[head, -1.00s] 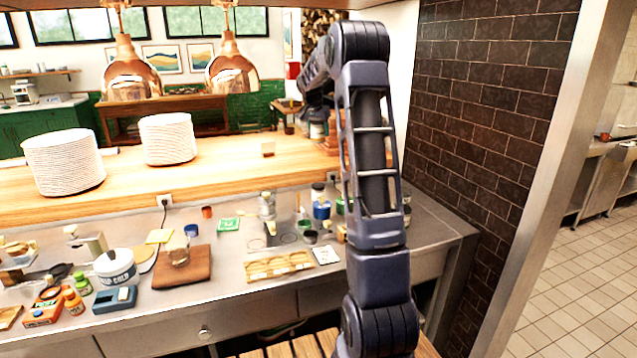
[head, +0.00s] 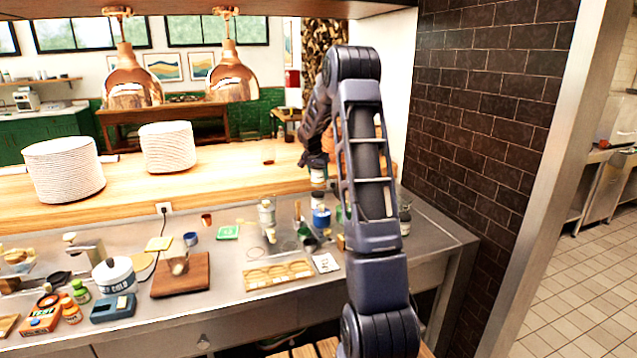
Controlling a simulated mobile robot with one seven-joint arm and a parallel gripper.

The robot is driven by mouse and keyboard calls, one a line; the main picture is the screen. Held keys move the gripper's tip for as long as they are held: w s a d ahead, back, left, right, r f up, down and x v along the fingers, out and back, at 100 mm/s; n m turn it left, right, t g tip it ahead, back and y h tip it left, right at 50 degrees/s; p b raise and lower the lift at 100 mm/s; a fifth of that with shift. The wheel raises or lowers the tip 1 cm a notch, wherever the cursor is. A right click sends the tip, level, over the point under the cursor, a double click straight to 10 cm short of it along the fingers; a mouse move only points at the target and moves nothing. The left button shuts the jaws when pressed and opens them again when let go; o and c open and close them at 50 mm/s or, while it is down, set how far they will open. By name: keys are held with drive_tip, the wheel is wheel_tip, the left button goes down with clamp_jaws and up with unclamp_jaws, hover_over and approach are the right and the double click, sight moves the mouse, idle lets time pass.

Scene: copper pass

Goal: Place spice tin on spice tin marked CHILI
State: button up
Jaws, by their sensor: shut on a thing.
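My gripper (head: 317,161) is at the end of my raised arm, over the back right of the steel counter. It is shut on a small pale tin (head: 318,176), which I take to be the spice tin; the fingers and arm partly hide it. Directly below it in the picture stands a pale jar or tin with a dark top (head: 318,195), behind a blue container (head: 321,216). I cannot tell whether the held tin touches what is below. No CHILI marking is readable, so I cannot tell which tin bears it.
A wooden tray with round hollows (head: 279,284) and a white card (head: 326,262) lie in front. A bottle (head: 266,213) stands to the left and a dark jar (head: 405,220) right of my arm. A wooden ledge (head: 240,183) runs behind; a brick wall (head: 480,120) rises right.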

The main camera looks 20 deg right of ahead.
sight(319, 181)
drive_tip(key=shift+f, duration=1.8)
drive_tip(key=shift+f, duration=0.15)
drive_tip(key=o, duration=1.1)
